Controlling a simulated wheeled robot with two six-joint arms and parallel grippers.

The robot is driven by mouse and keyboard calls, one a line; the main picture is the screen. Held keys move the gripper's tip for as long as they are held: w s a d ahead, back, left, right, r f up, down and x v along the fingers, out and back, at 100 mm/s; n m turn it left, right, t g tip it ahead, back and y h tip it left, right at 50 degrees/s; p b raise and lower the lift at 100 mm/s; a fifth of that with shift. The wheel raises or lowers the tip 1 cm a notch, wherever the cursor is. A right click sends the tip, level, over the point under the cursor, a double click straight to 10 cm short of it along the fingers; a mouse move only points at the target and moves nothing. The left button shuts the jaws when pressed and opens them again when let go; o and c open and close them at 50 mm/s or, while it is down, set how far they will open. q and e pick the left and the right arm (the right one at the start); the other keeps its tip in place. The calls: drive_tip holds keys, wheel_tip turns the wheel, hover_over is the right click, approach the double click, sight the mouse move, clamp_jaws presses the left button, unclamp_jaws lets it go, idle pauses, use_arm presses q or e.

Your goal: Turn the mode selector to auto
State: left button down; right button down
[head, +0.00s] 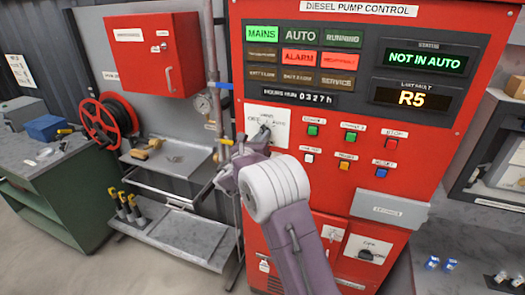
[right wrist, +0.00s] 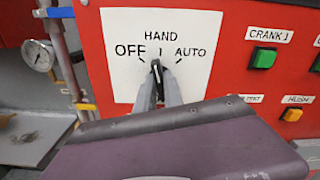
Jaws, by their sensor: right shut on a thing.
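The mode selector plate (head: 282,113) is a white square on the red diesel pump control panel (head: 455,130). In the right wrist view, the plate (right wrist: 112,82) reads OFF at left, HAND at top and AUTO at right. My right gripper (right wrist: 158,85) is shut on the dark selector knob (right wrist: 156,66), which points about straight up towards HAND. In the head view, my right gripper (head: 256,140) reaches the plate and partly hides the knob. The status display (head: 425,60) reads NOT IN AUTO. The AUTO lamp (head: 300,35) is dark. My left gripper is out of view.
Coloured push buttons, including a green one (head: 313,131), sit right of the selector. A pipe with a gauge (head: 202,104) runs close to the panel's left side. A red hose reel (head: 108,119) and a green workbench (head: 60,190) stand further left.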

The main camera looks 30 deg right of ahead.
drive_tip(key=shift+m+b, duration=6.4)
drive_tip(key=shift+b, duration=2.25)
drive_tip(key=c, duration=1.5)
unclamp_jaws()
drive_tip(key=shift+w, duration=0.15)
drive_tip(key=shift+o, duration=0.2)
drive_tip(key=b+v, duration=0.2)
drive_tip(key=v, duration=0.7)
drive_tip(key=shift+b, duration=0.3)
